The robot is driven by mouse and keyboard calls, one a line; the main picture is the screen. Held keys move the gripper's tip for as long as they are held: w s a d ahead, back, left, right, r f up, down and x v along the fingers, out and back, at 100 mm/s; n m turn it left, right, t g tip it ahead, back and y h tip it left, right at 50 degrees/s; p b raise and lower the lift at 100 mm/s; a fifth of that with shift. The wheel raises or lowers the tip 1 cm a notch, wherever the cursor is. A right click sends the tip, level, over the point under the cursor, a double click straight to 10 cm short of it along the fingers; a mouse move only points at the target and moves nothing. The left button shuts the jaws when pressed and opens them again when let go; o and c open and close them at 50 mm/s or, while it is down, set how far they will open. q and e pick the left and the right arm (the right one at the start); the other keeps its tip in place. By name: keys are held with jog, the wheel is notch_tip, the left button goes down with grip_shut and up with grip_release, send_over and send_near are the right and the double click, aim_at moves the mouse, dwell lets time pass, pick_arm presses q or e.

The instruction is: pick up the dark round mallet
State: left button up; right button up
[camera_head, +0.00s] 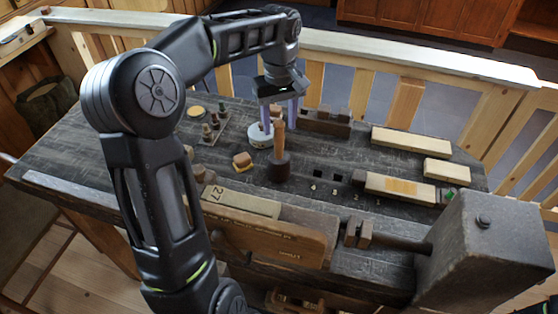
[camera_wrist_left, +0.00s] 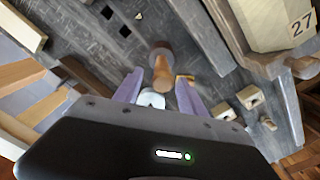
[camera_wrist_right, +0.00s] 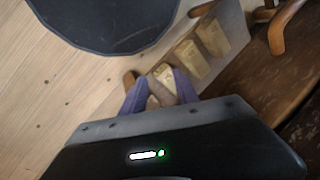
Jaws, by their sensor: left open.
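The dark round mallet (camera_head: 279,171) stands head down on the dark workbench, its pale wooden handle pointing up. My left gripper (camera_head: 280,119) is open above the bench, its purple fingers near the top of the handle. In the left wrist view the mallet (camera_wrist_left: 159,52) shows its handle end between and just beyond the open fingertips (camera_wrist_left: 158,82). Whether a finger touches the handle cannot be told. My right gripper (camera_wrist_right: 160,82) shows only in its own wrist view; its fingers are apart over the floor area, away from the bench top.
Pale wooden blocks (camera_head: 410,141) lie at the right.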

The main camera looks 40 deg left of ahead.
aim_at(279, 137)
pick_arm(q)
jog(key=shift+s+f+p, duration=0.15)
jog(key=shift+f+p, duration=0.5)
jog(key=shift+f, duration=1.95)
grip_shut()
